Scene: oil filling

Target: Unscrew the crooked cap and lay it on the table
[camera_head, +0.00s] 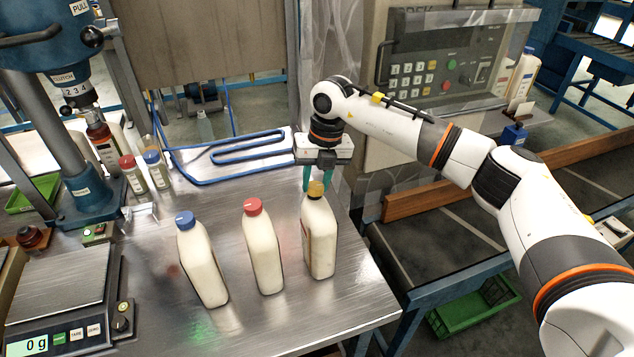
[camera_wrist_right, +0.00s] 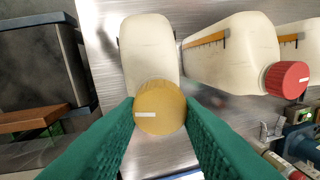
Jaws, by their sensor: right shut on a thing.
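A white bottle with a yellow cap (camera_head: 316,188) stands at the right of a row of bottles on the metal table. My right gripper (camera_head: 318,180) comes down from above, and its green fingers are shut on the yellow cap. In the right wrist view the yellow cap (camera_wrist_right: 160,107) sits between the two green fingertips, at the neck of its bottle (camera_wrist_right: 150,48). I cannot tell whether the cap is tilted. The bottle's body (camera_head: 319,240) is upright. My left gripper is not in view.
A red-capped bottle (camera_head: 262,245) and a blue-capped bottle (camera_head: 202,262) stand to the left. A scale (camera_head: 60,290) reading 0 g is at the far left. A blue tube (camera_head: 235,160) lies behind. Bare table (camera_head: 330,310) lies in front of the bottles.

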